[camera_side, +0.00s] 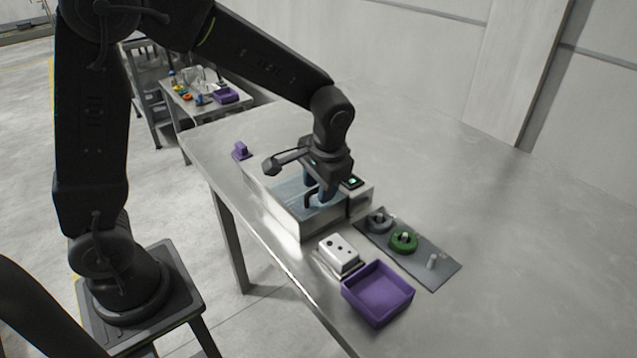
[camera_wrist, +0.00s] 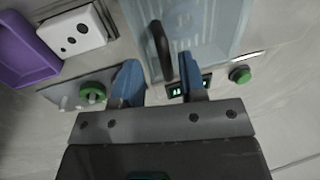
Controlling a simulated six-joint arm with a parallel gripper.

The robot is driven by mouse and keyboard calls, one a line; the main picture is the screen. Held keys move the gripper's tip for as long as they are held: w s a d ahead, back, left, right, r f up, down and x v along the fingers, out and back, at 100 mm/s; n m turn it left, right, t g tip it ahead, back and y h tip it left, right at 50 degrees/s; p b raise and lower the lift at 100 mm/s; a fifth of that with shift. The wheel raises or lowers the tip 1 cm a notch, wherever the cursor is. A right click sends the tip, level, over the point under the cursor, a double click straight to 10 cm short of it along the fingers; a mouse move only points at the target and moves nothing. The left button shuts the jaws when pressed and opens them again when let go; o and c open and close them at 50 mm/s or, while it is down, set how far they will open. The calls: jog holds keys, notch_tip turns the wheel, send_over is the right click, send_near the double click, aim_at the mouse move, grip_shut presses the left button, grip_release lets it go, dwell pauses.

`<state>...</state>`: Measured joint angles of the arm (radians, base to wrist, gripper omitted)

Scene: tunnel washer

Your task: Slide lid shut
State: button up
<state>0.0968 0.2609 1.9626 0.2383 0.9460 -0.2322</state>
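The washer is a metal box (camera_side: 288,216) on the table, with a clear sliding lid (camera_wrist: 215,28) on top. In the side view, my arm hides part of the lid, and I cannot tell how far it covers the box. The lid has a dark upright handle (camera_wrist: 160,50). My gripper (camera_wrist: 158,72) is over the box with its two blue fingers apart, one on each side of the handle. Gaps show between the fingers and the handle in the wrist view. In the side view, my gripper (camera_side: 318,196) is low at the lid.
A small lit display (camera_wrist: 188,86) and a green button (camera_wrist: 240,74) are beside the lid. A grey plate (camera_side: 433,277) with a green ring (camera_side: 403,241), a white block with holes (camera_side: 341,252) and a purple tray (camera_side: 379,309) stand nearby. The table's right side is clear.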

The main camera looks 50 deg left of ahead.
jog(key=shift+r, duration=0.1)
notch_tip(320, 180, up, 13)
jog(key=d, duration=0.2)
jog(key=shift+d+r, duration=0.2)
jog(key=shift+d, duration=0.1)
jog(key=shift+s, duration=0.1)
jog(key=s+a+t+h, duration=0.1)
jog(key=s+t, duration=0.1)
jog(key=s, duration=0.6)
jog(key=s+a+f+t+h, duration=0.1)
jog(key=s+t, duration=0.2)
jog(key=s, duration=0.5)
jog(key=shift+s+a+f+t, duration=0.2)
jog(key=shift+a+f+t, duration=0.1)
jog(key=shift+a, duration=0.05)
dwell(1.4)
